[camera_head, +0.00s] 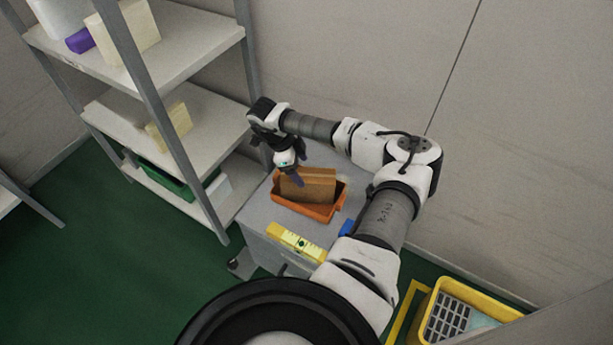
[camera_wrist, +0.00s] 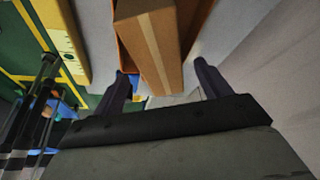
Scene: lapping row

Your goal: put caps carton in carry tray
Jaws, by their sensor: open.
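The brown carton (camera_head: 312,190), taken to be the caps carton, sits inside the orange carry tray (camera_head: 322,213) on the grey bench top. Its upper part stands above the tray rim. In the wrist view the carton (camera_wrist: 152,40) shows a pale tape strip, and the tray's orange wall (camera_wrist: 200,22) runs beside it. My gripper (camera_head: 291,180) is at the tray's back left, just above the carton. Its fingers are apart in the wrist view (camera_wrist: 165,74), one on each side of the carton's near end. Whether either finger touches it I cannot tell. The carton's base is hidden.
A yellow level-like bar (camera_head: 296,242) lies at the bench's front edge. A blue object (camera_head: 347,227) is right of the tray, partly behind my arm. A shelf rack (camera_head: 165,55) stands left. A yellow crate (camera_head: 463,310) is at lower right. The wall is close behind.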

